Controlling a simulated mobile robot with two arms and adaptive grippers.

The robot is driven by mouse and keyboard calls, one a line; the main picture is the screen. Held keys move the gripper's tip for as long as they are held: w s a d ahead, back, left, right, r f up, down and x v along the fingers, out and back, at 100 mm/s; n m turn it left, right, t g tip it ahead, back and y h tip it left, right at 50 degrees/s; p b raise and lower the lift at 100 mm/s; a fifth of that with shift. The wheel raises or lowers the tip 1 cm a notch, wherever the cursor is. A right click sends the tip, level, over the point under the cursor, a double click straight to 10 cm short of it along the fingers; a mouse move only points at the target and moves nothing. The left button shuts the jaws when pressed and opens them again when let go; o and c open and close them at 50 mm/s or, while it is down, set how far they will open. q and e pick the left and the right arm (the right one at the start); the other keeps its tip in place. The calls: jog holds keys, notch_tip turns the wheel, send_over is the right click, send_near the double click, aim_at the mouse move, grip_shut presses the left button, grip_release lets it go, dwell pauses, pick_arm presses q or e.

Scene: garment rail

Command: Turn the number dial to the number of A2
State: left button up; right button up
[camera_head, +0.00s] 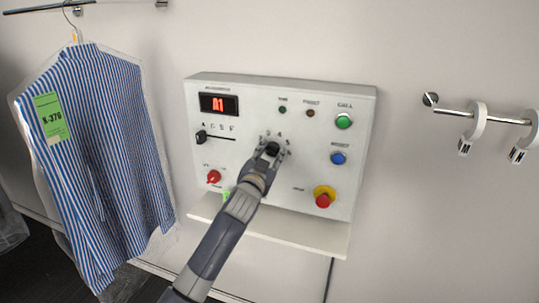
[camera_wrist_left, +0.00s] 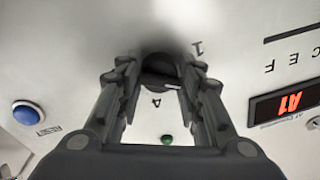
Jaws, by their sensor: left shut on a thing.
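The control panel (camera_head: 232,150) is a white box on the wall, and its red display (camera_head: 219,104) reads A1. The display also shows A1 in the left wrist view (camera_wrist_left: 288,103). The black number dial (camera_wrist_left: 160,72) sits between my left gripper's fingers in the left wrist view, with a light pointer mark on it and printed numbers around it. My left gripper (camera_head: 271,150) is shut on the dial and covers most of it in the head view. The letter slider (camera_head: 201,136) is at the left end of its slot, by A. My right gripper is not in view.
A green button (camera_head: 344,121), a blue button (camera_head: 338,158) and a red emergency knob (camera_head: 324,197) are on the panel's right side. A red switch (camera_head: 213,177) is lower left. A shelf (camera_head: 290,235) juts out below. A bagged striped shirt (camera_head: 100,150) hangs at left.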

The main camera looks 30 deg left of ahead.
pick_arm(q)
jog(key=o, duration=1.1)
jog(key=shift+w, duration=0.1)
jog(key=shift+c, duration=0.2)
jog(key=v, duration=1.2)
jog(key=shift+f, duration=0.1)
